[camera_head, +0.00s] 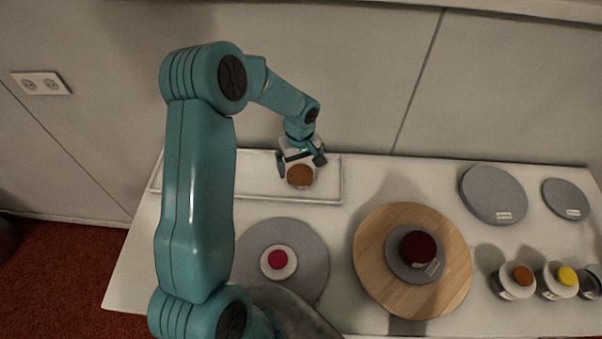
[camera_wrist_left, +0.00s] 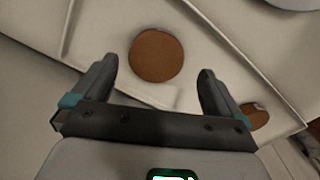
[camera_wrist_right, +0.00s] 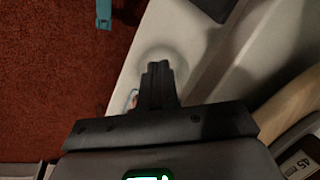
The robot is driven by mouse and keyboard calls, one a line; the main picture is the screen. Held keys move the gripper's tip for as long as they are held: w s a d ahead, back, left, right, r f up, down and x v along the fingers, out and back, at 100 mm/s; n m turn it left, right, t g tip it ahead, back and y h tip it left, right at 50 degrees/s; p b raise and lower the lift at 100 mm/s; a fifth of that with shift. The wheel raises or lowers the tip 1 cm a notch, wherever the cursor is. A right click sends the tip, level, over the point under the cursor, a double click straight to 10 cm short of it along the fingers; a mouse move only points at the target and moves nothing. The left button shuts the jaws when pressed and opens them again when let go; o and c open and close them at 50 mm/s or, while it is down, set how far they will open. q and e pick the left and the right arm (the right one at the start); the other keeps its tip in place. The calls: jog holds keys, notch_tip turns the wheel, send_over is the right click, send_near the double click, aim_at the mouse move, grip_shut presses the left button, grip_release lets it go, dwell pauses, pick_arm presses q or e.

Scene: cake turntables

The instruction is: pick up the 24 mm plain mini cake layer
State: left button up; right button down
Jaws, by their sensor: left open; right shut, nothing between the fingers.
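A round brown cake layer (camera_head: 300,175) shows at the white tray at the back, just below my left gripper in the head view. In the left wrist view this brown layer (camera_wrist_left: 156,56) lies ahead of and between the two fingers, with clear gaps to both. My left gripper (camera_head: 302,163) is open and empty. A second brown piece (camera_wrist_left: 254,117) is partly hidden behind the right finger in that view. I cannot read any size on either piece. My right gripper (camera_wrist_right: 158,65) is shut and empty near the table edge in the right wrist view.
The white tray (camera_head: 245,187) has a low rim. A grey turntable (camera_head: 310,247) holds a white disc with a red top. A wooden turntable (camera_head: 450,260) holds a grey disc and dark red cake. Grey discs (camera_head: 493,195) and several small cups (camera_head: 514,284) stand at the right.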

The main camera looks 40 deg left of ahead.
aim_at(300, 174)
pick_arm(q)
jog(key=f, duration=0.1)
jog(key=f+p, duration=0.1)
jog(key=f, duration=0.2)
jog(key=shift+w+a+p, duration=0.25)
jog(key=shift+p, duration=0.05)
jog(key=shift+d+f, duration=0.1)
jog(key=shift+f, duration=0.35)
jog(key=shift+w+f, duration=0.1)
jog(key=shift+f, duration=0.1)
jog(key=shift+r, duration=0.2)
jog(key=c, duration=0.9)
jog(key=shift+o, duration=0.2)
jog(key=shift+f, duration=0.1)
